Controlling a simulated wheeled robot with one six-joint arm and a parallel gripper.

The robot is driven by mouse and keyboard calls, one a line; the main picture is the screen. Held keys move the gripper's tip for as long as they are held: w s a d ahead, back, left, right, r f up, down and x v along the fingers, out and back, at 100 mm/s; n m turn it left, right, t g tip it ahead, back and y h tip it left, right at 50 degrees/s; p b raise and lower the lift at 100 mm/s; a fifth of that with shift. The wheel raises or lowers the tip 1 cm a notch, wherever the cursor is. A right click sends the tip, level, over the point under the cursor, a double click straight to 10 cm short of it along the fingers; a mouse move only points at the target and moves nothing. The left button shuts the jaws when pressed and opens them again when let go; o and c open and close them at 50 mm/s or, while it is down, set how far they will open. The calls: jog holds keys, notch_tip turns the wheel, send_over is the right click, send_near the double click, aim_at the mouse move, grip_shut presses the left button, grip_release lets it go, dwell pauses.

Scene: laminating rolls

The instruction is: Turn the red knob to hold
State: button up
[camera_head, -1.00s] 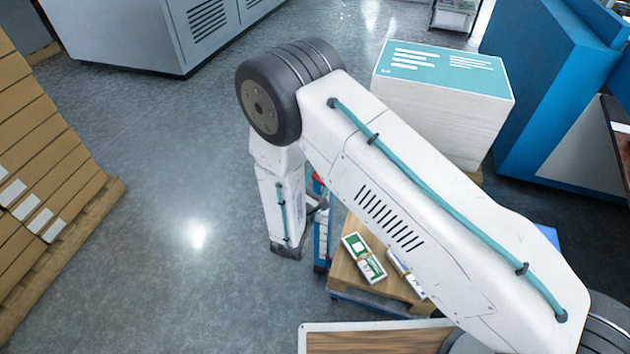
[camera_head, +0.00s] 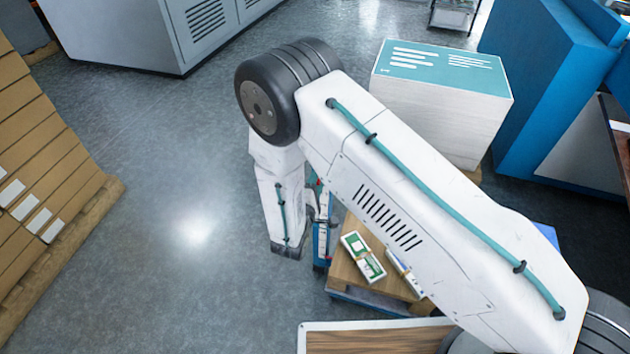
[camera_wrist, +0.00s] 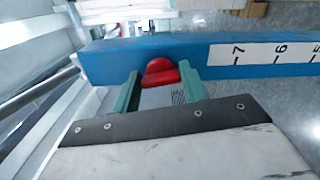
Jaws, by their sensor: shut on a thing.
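The red knob (camera_wrist: 160,68) sits on the near side of a blue bar in the wrist view. My gripper (camera_wrist: 159,78) has its two teal fingers on either side of the knob and is shut on it. The knob's lower part shows between the fingers, in front of the blue bar (camera_wrist: 110,65). No "hold" mark can be made out. In the head view my arm largely hides the gripper and knob; only a narrow part of the blue frame shows beside my wrist.
A white scale strip (camera_wrist: 264,51) with black numbers runs along the bar to the right. In the head view, a wooden-topped cart (camera_head: 352,279) carries small packs (camera_head: 362,256). A tall paper stack (camera_head: 440,105) stands behind my arm. Open floor lies left.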

jog(key=shift+a+m, duration=0.15)
jog(key=shift+m, duration=0.75)
jog(key=o, duration=1)
jog(key=shift+f, duration=0.1)
jog(key=shift+v, duration=3.9)
